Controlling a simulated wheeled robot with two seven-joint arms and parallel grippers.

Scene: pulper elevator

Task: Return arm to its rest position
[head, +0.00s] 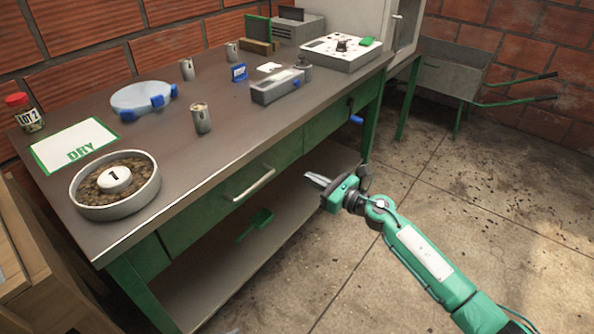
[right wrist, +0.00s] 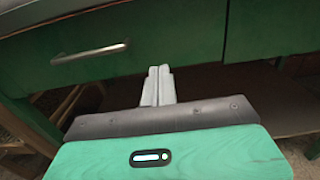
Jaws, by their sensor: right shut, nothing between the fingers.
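My right gripper (head: 318,181) is shut and empty. In the head view it hangs in front of the green table's drawers, at the right end of the lower shelf, apart from the table. In the right wrist view its two grey fingers (right wrist: 158,85) lie together, pointing toward the drawer fronts. My green right arm (head: 425,255) reaches in from the lower right. My left gripper is not in view.
The workbench (head: 230,130) holds a bean tray (head: 141,190), a DRY card (head: 75,145), cups, a blue-clipped dish (head: 143,97) and a grey device (head: 278,87). A drawer handle (head: 254,185) sticks out. A wheelbarrow (head: 450,72) stands behind. Floor at right is clear.

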